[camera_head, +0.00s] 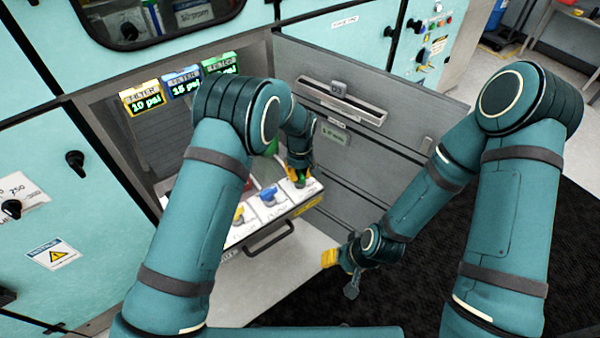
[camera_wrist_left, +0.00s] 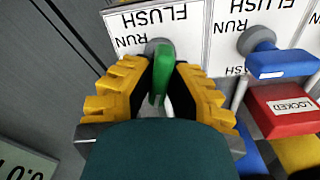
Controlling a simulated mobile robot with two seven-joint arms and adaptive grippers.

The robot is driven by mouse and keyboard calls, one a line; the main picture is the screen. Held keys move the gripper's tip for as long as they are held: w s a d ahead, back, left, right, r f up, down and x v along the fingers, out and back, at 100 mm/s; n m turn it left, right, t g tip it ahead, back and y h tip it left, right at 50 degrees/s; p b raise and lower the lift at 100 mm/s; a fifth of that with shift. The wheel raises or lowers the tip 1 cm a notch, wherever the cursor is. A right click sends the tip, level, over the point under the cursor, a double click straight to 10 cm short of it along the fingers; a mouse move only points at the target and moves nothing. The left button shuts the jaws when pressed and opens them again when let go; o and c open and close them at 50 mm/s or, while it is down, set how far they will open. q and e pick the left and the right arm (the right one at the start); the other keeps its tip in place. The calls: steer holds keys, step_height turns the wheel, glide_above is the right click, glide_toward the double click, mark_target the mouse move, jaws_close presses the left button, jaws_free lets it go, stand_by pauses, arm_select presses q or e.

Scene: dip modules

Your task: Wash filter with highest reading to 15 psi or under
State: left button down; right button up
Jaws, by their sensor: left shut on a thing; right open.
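My left gripper (camera_head: 300,177) is at the right end of the pulled-out valve panel. In the left wrist view its yellow fingers are closed around the green valve handle (camera_wrist_left: 161,78), in front of a RUN/FLUSH plate (camera_wrist_left: 190,20). The blue handle (camera_head: 268,194) and yellow handle (camera_head: 238,214) are beside it. My right gripper (camera_head: 331,258) is open and empty, below the panel.
A red block marked LOCKED (camera_wrist_left: 290,108) lies close beside the left gripper in the wrist view. The open grey cabinet door (camera_head: 350,110) stands right of the left gripper. The drawer handle (camera_head: 269,240) juts out at the front. Floor is clear around the right gripper.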

mark_target(300, 172)
arm_select(q)
steer(key=shift+s+f+n, duration=0.1)
steer(key=shift+n, duration=1.6)
steer(key=c, duration=0.9)
jaws_free()
steer(key=shift+c, duration=0.2)
step_height(300, 172, up, 12)
